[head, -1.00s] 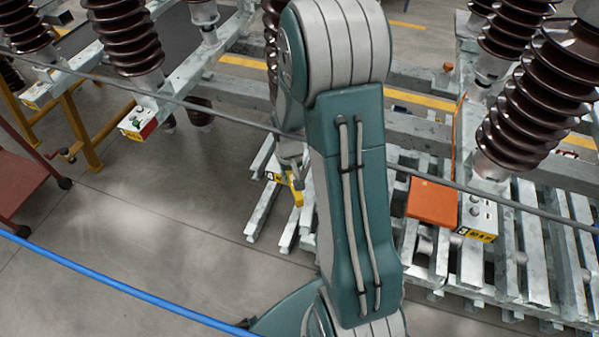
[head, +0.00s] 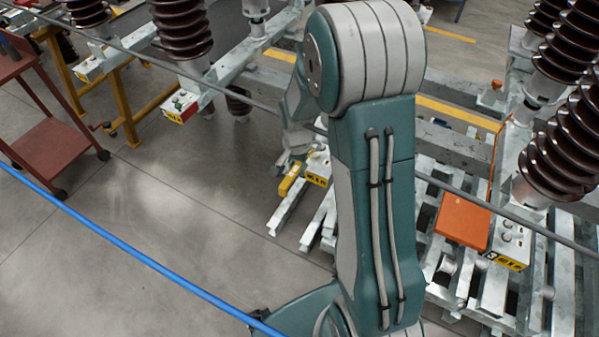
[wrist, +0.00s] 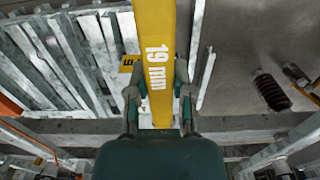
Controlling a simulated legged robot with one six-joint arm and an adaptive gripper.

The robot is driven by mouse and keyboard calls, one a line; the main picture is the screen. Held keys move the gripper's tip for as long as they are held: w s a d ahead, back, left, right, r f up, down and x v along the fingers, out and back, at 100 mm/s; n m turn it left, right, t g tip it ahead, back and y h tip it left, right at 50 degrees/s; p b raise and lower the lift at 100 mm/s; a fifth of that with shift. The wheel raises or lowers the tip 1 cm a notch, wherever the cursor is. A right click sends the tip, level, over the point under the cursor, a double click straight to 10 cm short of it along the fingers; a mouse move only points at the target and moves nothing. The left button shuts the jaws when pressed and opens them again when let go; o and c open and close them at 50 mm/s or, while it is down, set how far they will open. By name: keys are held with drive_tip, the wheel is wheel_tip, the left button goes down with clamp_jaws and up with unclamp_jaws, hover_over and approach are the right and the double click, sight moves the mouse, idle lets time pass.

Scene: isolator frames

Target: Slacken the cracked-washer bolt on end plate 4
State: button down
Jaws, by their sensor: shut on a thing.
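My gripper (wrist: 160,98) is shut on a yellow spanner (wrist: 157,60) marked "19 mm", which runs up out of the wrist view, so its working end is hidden. In the head view the yellow spanner (head: 292,179) hangs below my gripper (head: 290,160), left of my arm. Just to its right is a pale end plate (head: 318,160) with a yellow label (head: 316,179), partly hidden by my arm; its number is not readable. Whether spanner and plate touch is unclear. No bolt or cracked washer can be made out.
Another end plate (head: 508,245) with a yellow label and an orange box (head: 462,222) are on the right frame. A red-faced end plate (head: 180,106) is at upper left. A blue hose (head: 130,262) and a grey cable (head: 235,97) cross the view. A red trolley (head: 58,145) stands left.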

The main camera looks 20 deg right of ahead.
drive_tip(key=shift+r, duration=0.75)
drive_tip(key=shift+f, duration=1.75)
drive_tip(key=shift+f, duration=1.15)
drive_tip(key=s+d+n, duration=0.4)
drive_tip(key=d+n, duration=0.6)
drive_tip(key=n, duration=0.2)
wheel_tip(320, 180, up, 7)
idle(0.7)
